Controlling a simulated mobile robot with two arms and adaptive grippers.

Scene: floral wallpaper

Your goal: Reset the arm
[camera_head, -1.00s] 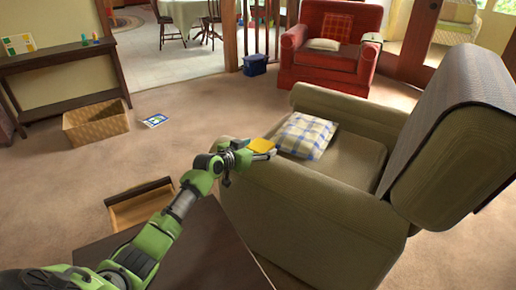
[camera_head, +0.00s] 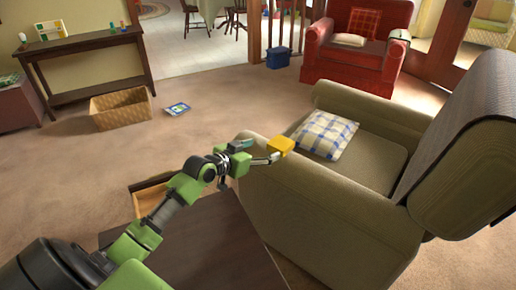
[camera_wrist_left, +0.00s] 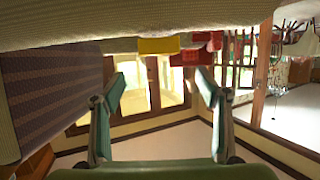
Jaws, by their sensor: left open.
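My left gripper (camera_head: 258,151) comes in from the left over the dark table and is open, with nothing between its fingers. In the left wrist view its two spread fingers (camera_wrist_left: 161,80) show with a gap between them. A yellow block (camera_head: 281,146) sits on the near arm of the green armchair (camera_head: 330,205), just beyond the fingertips. In the left wrist view, which looks upside down, the yellow block (camera_wrist_left: 158,45) lies past the open fingers, against the chair arm. My right gripper is not in view.
A dark table (camera_head: 215,245) with an open drawer (camera_head: 150,198) stands below my arm. A checked pillow (camera_head: 325,135) lies on the armchair. A wicker basket (camera_head: 120,108) and a blue book (camera_head: 177,109) are on the carpet. A red armchair (camera_head: 355,60) stands behind.

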